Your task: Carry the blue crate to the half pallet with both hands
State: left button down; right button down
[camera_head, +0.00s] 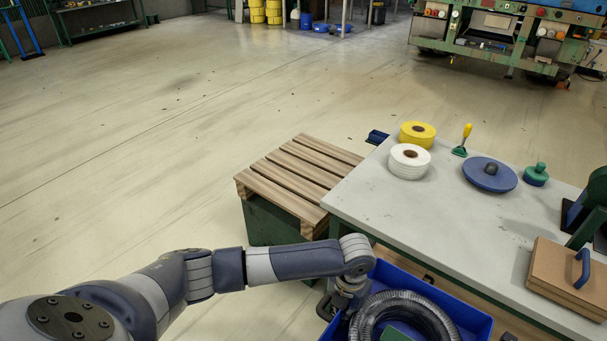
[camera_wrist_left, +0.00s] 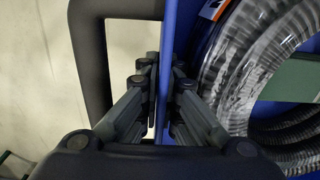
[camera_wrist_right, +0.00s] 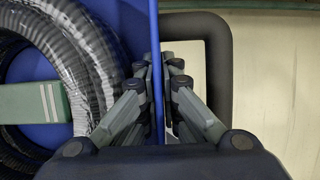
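The blue crate (camera_head: 476,319) is at the bottom right of the head view, beside the table, with a black ribbed hose coil (camera_head: 385,309) inside. My left gripper (camera_wrist_left: 165,80) appears shut on the crate's wall (camera_wrist_left: 180,25), fingers on both sides, with a dark handle loop (camera_wrist_left: 90,70) outside it. In the right wrist view my right gripper (camera_wrist_right: 160,80) appears shut on the opposite wall (camera_wrist_right: 155,35), beside another dark handle (camera_wrist_right: 222,60). The right gripper is hidden in the head view. The slatted wooden half pallet (camera_head: 300,168) lies on a dark green base ahead of the crate.
The grey table (camera_head: 370,205) stands close on the right, its edge near the pallet and crate. It bears yellow (camera_head: 417,130) and white (camera_head: 408,165) rolls, a blue disc (camera_head: 489,175) and a brown board stack (camera_head: 568,282). The floor on the left is open.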

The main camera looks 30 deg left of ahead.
aim_at(298, 166)
jog(key=u, duration=0.75)
jog(key=i+u, duration=0.15)
jog(key=u, duration=0.2)
jog(key=i+j+u, duration=0.1)
jog(key=u, duration=0.25)
jog(key=i+u, duration=0.25)
jog(key=i, duration=0.3)
jog(key=i+l+u, duration=0.1)
jog(key=i+u, duration=0.15)
jog(key=i, duration=0.25)
jog(key=i+u, duration=0.25)
jog(key=i, duration=0.2)
jog(key=i+u, duration=0.3)
jog(key=i, duration=0.15)
jog(key=i+u, duration=0.1)
jog(key=i, duration=1.55)
jog(key=i+z, duration=0.3)
jog(key=i, duration=0.15)
jog(key=i+z, duration=1.15)
jog(key=z, duration=0.15)
